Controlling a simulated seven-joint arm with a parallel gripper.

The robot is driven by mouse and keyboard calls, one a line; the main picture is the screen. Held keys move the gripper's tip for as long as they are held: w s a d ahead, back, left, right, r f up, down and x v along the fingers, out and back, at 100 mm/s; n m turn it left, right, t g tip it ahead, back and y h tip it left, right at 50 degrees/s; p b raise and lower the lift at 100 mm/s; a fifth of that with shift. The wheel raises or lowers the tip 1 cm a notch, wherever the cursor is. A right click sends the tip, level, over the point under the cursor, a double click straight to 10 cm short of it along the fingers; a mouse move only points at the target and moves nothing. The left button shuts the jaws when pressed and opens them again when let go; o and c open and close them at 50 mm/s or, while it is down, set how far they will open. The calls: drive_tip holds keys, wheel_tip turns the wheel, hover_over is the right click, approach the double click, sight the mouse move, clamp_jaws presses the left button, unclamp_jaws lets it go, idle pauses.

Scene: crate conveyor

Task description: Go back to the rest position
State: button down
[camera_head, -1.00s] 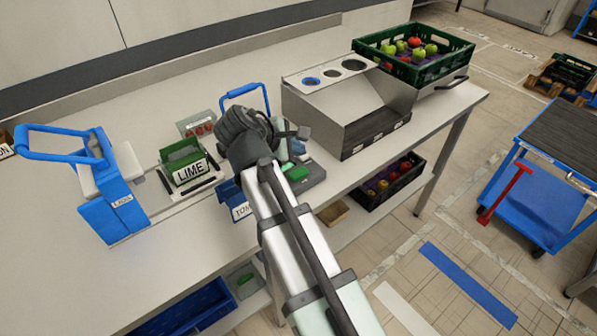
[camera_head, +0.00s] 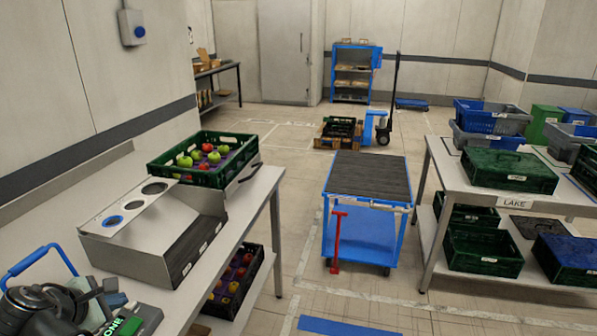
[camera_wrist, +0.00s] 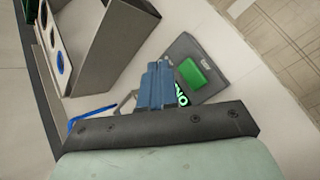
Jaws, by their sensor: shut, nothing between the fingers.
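My gripper (camera_head: 108,292) is at the bottom left corner of the head view, above the near end of the left bench. Most of my arm is out of that view. In the wrist view the blue-grey fingers (camera_wrist: 155,85) are together with nothing between them. Beyond them a dark grey device with a green button (camera_wrist: 194,74) lies on the bench. The same device (camera_head: 140,322) is partly cut off in the head view.
A metal stand with round holes (camera_head: 150,235) and a green crate of apples (camera_head: 215,178) stand farther along the bench. A blue handle (camera_head: 40,258) is beside my gripper. A blue cart (camera_head: 365,230) stands on the floor, with a crate-laden table (camera_head: 450,180) to its right.

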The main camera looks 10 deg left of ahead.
drive_tip(key=w+d+f+m+g+h, duration=0.2)
drive_tip(key=w+d+f+m, duration=0.3)
drive_tip(key=w+d+f, duration=0.55)
drive_tip(key=w+d+f+m+g+h, duration=0.15)
drive_tip(key=w+d+f+m, duration=0.5)
drive_tip(key=w+d, duration=0.65)
drive_tip(key=w+d+f+m+g, duration=0.15)
drive_tip(key=d+f+m, duration=0.3)
drive_tip(key=d, duration=0.55)
drive_tip(key=w+d+f+m+g+y, duration=0.1)
drive_tip(key=d+f+m+g, duration=0.15)
drive_tip(key=d+f, duration=0.55)
drive_tip(key=w+d+f+m+g, duration=0.1)
drive_tip(key=d+f+m, duration=0.3)
drive_tip(key=d, duration=0.8)
drive_tip(key=s+d+f+m+y, duration=0.1)
drive_tip(key=s+d+f+m, duration=0.15)
drive_tip(key=d, duration=0.35)
drive_tip(key=s+d+f+m+y, duration=0.1)
drive_tip(key=s+d+f+m, duration=0.15)
drive_tip(key=d, duration=0.25)
drive_tip(key=s+f+g, duration=0.3)
drive_tip(key=s+f, duration=0.7)
drive_tip(key=s, duration=0.4)
drive_tip(key=s+f+g, duration=0.4)
drive_tip(key=s+f, duration=0.6)
drive_tip(key=s, duration=0.4)
drive_tip(key=shift+s+f+m, duration=0.2)
drive_tip(key=shift+m, duration=0.15)
drive_tip(key=shift+g+h, duration=0.25)
